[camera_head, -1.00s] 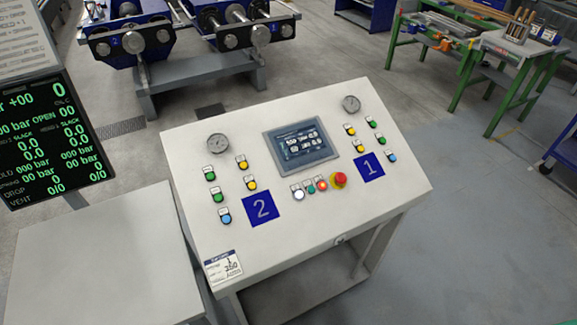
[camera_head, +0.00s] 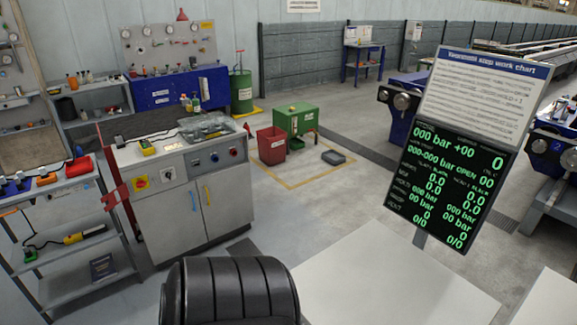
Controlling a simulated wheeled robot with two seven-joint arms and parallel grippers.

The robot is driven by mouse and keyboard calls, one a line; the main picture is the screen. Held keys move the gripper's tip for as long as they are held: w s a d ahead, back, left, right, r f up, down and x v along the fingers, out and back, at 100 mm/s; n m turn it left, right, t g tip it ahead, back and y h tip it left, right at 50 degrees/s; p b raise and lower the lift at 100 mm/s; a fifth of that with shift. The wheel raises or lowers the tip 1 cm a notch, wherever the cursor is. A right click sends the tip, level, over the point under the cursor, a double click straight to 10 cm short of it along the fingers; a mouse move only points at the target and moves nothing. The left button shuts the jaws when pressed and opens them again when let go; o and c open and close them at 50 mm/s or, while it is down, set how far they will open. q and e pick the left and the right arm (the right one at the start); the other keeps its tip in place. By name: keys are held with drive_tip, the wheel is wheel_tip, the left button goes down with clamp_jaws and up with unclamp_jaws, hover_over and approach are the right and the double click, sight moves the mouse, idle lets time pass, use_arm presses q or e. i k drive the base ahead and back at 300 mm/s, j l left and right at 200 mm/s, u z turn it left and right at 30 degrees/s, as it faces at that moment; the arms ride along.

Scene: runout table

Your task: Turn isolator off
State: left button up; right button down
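A grey cabinet (camera_head: 207,207) stands left of centre with a control strip along its upper front. The knob's exact angle is too small to tell. A whitish plate with a dark switch (camera_head: 168,174) sits just right of it. Farther right are a blue-grey panel with small round controls (camera_head: 214,157) and a red button. Neither of my grippers is in view.
A black chair back (camera_head: 230,290) stands in front of the cabinet at the bottom. A pale desk (camera_head: 385,280) and a display board (camera_head: 450,185) are at right. Shelves with tools (camera_head: 75,262) flank the cabinet's left. A red bin (camera_head: 271,146) stands behind on open floor.

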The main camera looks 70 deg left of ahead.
sight(139, 183)
drive_tip(key=u, duration=3.4)
drive_tip(key=i+j, duration=0.25)
drive_tip(key=i, duration=0.15)
drive_tip(key=i+j, duration=0.3)
drive_tip(key=i, duration=0.15)
drive_tip(key=i+l, duration=0.15)
drive_tip(key=i, duration=0.4)
drive_tip(key=i+l+u, duration=0.15)
drive_tip(key=i, duration=0.35)
drive_tip(key=i+l, duration=0.25)
drive_tip(key=i, duration=0.3)
drive_tip(key=j+u, duration=0.05)
